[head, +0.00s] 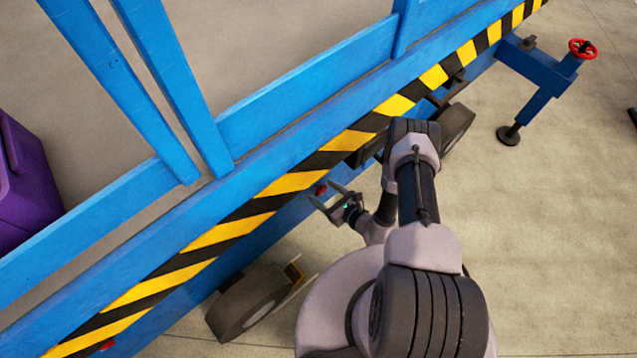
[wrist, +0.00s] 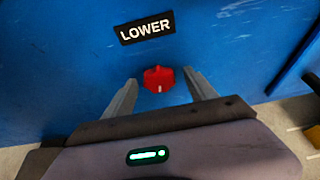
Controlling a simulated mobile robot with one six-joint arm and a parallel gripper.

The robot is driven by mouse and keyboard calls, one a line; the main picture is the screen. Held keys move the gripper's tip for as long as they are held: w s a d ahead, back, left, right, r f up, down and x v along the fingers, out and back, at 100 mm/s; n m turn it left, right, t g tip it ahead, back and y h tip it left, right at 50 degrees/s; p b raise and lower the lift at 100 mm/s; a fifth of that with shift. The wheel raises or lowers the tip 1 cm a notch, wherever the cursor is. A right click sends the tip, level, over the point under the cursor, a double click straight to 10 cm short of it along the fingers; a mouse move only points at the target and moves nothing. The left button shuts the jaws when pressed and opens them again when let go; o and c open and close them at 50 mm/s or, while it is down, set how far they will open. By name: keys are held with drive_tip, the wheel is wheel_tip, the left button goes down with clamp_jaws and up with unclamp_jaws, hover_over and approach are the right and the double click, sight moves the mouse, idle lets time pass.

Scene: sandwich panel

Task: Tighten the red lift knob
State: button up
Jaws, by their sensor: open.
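The red knob (wrist: 158,78) sits on a blue panel (wrist: 75,60) under a black label (wrist: 147,28) that reads LOWER. In the wrist view my gripper (wrist: 160,83) is open, with one finger to the left of the knob and one to the right. The knob lies between and slightly beyond the fingertips, and I see no contact. In the head view the knob (head: 321,190) shows as a small red spot on the blue side of the lift, beside my gripper (head: 326,196).
A blue frame with a yellow and black striped rail (head: 290,183) runs diagonally across. A wheel (head: 250,303) is below it. A blue outrigger (head: 540,70) with a red handwheel (head: 583,49) stands at upper right. A purple box (head: 25,185) is at left. Open floor lies at right.

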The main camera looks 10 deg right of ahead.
drive_tip(key=c, duration=1.4)
